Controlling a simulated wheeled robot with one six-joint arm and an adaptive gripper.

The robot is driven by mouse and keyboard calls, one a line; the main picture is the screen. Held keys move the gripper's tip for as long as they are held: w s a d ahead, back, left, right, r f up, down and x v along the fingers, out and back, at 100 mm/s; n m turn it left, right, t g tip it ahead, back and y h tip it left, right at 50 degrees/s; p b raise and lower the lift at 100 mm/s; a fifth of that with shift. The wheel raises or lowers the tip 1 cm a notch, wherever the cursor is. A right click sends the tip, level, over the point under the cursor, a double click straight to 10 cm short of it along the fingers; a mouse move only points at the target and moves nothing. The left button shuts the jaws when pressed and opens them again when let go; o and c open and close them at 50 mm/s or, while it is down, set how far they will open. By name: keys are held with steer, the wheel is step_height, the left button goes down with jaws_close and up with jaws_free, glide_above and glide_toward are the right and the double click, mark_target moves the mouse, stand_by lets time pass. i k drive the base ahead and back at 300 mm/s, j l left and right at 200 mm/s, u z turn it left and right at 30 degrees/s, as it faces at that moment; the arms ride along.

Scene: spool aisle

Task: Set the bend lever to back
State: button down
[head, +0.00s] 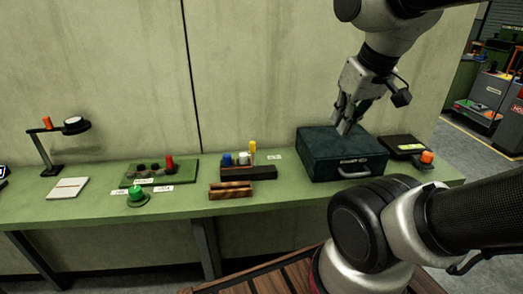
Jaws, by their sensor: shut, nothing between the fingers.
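No lever here carries a readable "bend" label, so I cannot tell which part is the bend lever. A red upright handle (169,162) stands at the right of a green panel (188,177) with several dark round pieces; small white labels lie at its front edge, too small to read. My gripper (344,127) is shut and empty, pointing down over a dark blue case (355,168), far right of these. Whether its tips touch the lid is unclear.
A green bench (300,206) runs along the wall. A stand with an orange knob (47,122) and a white pad (68,188) are at left. A green button (136,194) and a wooden block (231,190) sit in front. A black box (404,144) and orange knob (427,157) are at right.

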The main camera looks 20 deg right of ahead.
mark_target(253, 143)
steer(key=l+u, duration=0.2)
steer(key=l, duration=0.25)
steer(key=k+l+u, duration=0.15)
steer(key=l, duration=0.35)
steer(key=l+u, duration=0.2)
steer(key=l, duration=0.25)
steer(key=i+j, duration=0.2)
steer(key=j, duration=0.15)
steer(key=i+j+u, duration=0.1)
steer(key=j, duration=0.3)
steer(key=i, duration=0.05)
